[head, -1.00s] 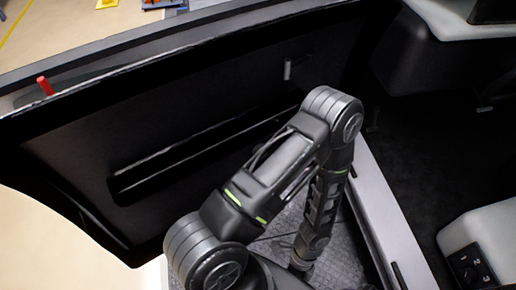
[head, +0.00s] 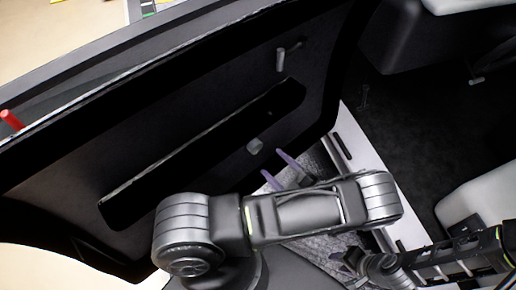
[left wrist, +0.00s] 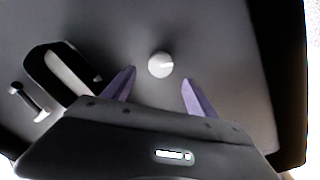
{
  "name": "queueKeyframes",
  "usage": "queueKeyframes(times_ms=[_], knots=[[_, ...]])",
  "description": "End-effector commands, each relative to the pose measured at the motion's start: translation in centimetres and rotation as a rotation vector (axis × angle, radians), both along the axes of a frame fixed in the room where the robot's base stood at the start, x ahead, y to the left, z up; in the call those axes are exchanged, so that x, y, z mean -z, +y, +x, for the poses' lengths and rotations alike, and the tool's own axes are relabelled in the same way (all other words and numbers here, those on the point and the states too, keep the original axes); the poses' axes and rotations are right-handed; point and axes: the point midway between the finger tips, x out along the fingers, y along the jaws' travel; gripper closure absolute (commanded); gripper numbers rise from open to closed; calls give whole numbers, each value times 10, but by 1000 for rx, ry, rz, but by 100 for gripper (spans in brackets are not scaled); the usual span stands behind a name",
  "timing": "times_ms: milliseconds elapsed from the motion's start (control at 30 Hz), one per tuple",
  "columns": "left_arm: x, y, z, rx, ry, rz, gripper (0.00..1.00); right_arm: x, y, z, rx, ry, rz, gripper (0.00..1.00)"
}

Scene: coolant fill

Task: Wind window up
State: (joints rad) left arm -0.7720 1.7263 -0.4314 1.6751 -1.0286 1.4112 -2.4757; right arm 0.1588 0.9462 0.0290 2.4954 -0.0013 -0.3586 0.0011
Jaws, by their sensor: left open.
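The dark door panel (head: 200,105) stands open. A small pale round knob (head: 254,146) sticks out of it below the long recess. My left gripper (head: 275,168) has its two purple fingers apart, pointing at the panel close to this knob. In the left wrist view the knob (left wrist: 160,64) lies just ahead of the gap between the open fingers (left wrist: 158,78), with nothing held. I cannot tell whether the knob sits on a crank arm. My right gripper (head: 352,260) is low, beside the sill; its jaws are unclear. No window glass can be made out.
A grey handle (head: 281,58) juts from the panel above the long dark recess (head: 200,155). A red pin (head: 11,120) stands at the door's top edge. The pale sill (head: 345,140) and a light seat (head: 480,195) are to the right.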

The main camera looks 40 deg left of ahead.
Motion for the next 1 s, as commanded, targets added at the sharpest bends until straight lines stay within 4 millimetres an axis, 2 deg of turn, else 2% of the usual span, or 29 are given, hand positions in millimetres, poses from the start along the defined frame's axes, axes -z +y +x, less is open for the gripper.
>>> queueKeyframes(times_ms=[167,600,967,1000], knots=[[-1,10,1,-4,1,0,33,-4,0,0,0,0,0,64],[-1,70,14,-3,1,-1,33,-18,0,0,0,1,0,64],[1,76,16,-3,0,-3,33,-18,0,0,0,1,0,64],[0,76,16,-3,0,-3,36,-18,0,0,0,1,0,64]])
